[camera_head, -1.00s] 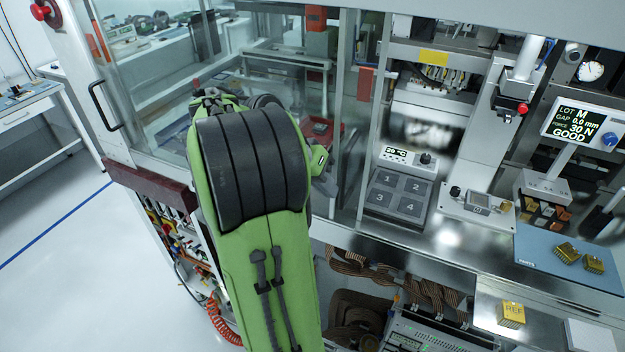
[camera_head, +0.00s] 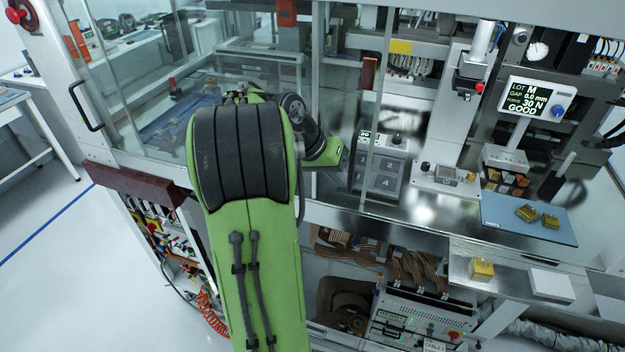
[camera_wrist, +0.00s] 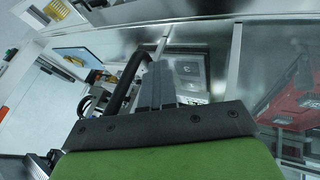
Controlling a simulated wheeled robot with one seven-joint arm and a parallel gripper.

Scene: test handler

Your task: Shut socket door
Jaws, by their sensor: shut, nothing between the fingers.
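The socket door looks like a clear pane with a thin metal edge (camera_head: 379,110) and an orange block (camera_head: 369,72) on it. Its edge crosses in front of the grey numbered plate (camera_head: 379,180), with open space to the right. My gripper is mostly hidden in the head view, beyond my green wrist by the door's lower part. In the wrist view my gripper (camera_wrist: 157,82) shows two grey fingers close together, shut and empty. The numbered plate (camera_wrist: 188,70) shows behind them. I cannot tell whether the fingers touch the door.
A GOOD display (camera_head: 537,98) and a blue mat (camera_head: 497,210) with gold blocks are at right. A gold REF block (camera_head: 481,269) sits on the front ledge. The steel deck (camera_head: 420,213) is partly clear.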

